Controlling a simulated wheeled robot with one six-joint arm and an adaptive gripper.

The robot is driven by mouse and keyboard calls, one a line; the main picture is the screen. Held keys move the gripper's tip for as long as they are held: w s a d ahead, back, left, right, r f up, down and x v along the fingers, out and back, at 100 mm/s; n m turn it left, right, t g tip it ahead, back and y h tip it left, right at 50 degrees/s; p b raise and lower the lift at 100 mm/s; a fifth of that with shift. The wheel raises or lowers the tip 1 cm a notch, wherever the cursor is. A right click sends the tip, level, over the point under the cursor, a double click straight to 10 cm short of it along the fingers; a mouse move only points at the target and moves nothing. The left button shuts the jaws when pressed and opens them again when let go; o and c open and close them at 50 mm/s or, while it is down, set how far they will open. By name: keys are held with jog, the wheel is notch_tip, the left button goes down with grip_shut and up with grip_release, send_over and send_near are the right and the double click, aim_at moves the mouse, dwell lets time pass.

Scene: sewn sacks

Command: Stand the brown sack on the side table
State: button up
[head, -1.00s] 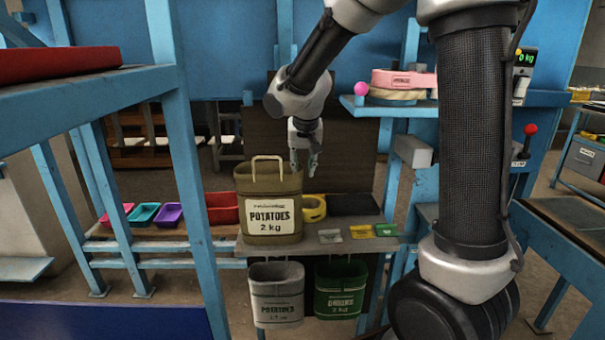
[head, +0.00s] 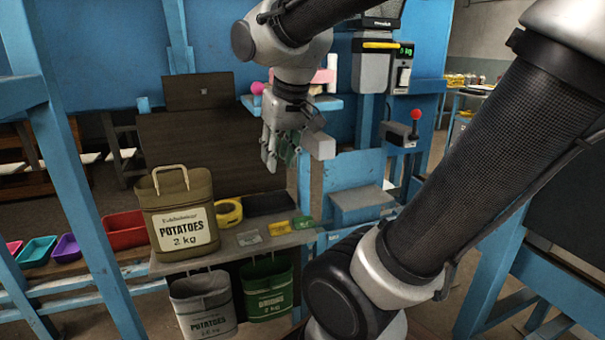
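The brown sack (head: 178,205) is olive-brown, with two loop handles on top and a white label reading POTATOES 2 kg. It stands upright at the left end of a small grey-topped table (head: 222,250). My gripper (head: 281,158) hangs in the air to the right of the sack and higher than it in the picture. Its fingers look apart, with nothing between them, and it is not touching the sack.
A yellow tape roll (head: 229,212) and small cards (head: 278,227) share the tabletop. A grey sack (head: 204,304) and a green sack (head: 266,291) hang below its front edge. Coloured bins (head: 126,229) are at left. A blue post (head: 75,170) rises nearby.

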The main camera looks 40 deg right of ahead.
jog(key=s+f+n, duration=0.1)
jog(key=s+f, duration=0.1)
jog(key=s, duration=0.6)
jog(key=shift+d+f, duration=0.15)
jog(key=shift+d, duration=0.3)
dwell(0.8)
